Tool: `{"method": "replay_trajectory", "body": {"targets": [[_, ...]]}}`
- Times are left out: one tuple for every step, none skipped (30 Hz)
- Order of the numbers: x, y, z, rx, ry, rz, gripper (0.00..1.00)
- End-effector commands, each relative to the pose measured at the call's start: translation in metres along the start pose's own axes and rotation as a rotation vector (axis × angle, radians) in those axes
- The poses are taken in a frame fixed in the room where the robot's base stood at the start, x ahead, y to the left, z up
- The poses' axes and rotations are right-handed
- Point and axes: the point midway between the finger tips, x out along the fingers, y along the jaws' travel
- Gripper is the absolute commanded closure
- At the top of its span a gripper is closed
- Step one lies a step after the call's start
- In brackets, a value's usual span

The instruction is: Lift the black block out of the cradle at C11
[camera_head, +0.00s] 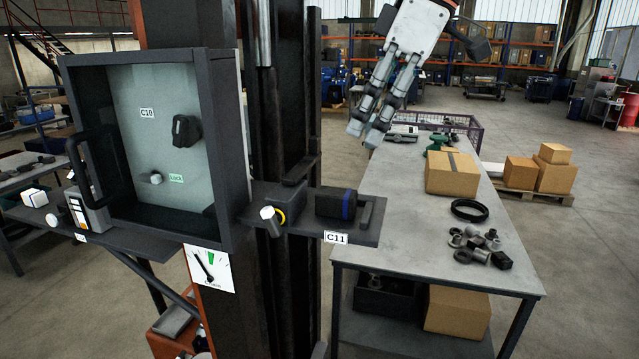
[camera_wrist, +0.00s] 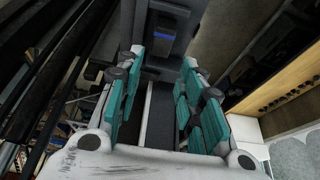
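The black block (camera_head: 336,203) with a blue stripe sits in the cradle (camera_head: 365,213) on the small grey shelf labelled C11 (camera_head: 336,237). In the wrist view the black block (camera_wrist: 162,33) shows beyond the fingertips, near the top middle, with its blue band visible. My gripper (camera_head: 366,134) is above the shelf and apart from the block, with its fingers pointing down. In the wrist view my gripper (camera_wrist: 162,60) has its teal-padded fingers spread, with nothing between them. The cradle's floor is hidden under the block.
A white-tipped knob (camera_head: 268,213) with a yellow ring stands left of the block. The open C10 cabinet (camera_head: 150,150) and dark column are further left. A workbench (camera_head: 425,210) with a cardboard box (camera_head: 452,174), black ring (camera_head: 469,210) and loose metal parts lies right and behind.

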Motion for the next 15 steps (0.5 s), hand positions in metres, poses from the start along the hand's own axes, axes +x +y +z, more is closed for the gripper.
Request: {"method": "replay_trajectory", "body": {"targets": [[0.007,-0.001,0.000,-0.001,0.000,-0.001,0.65],[0.012,-0.001,0.000,-0.001,0.000,-0.001,0.65],[0.019,-0.001,0.000,-0.002,0.000,-0.001,0.65],[0.025,-0.001,0.000,-0.003,0.000,-0.001,0.65],[0.031,-0.001,0.000,-0.003,0.000,-0.001,0.65],[0.039,-0.001,0.000,-0.002,0.000,-0.001,0.65],[0.044,-0.001,0.000,-0.001,0.000,0.000,0.65],[0.050,-0.001,0.000,-0.001,0.000,0.000,0.65],[0.056,-0.001,0.000,-0.001,0.000,0.000,0.65],[0.061,0.000,0.000,-0.001,0.000,0.000,0.65],[0.065,0.000,0.000,-0.001,0.000,0.000,0.65],[0.070,0.000,0.000,-0.001,0.000,0.000,0.65],[0.072,0.000,0.000,-0.001,0.000,0.001,0.65],[0.075,0.000,0.000,0.000,0.000,0.001,0.65],[0.078,0.000,0.001,0.000,0.000,0.001,0.65]]}}
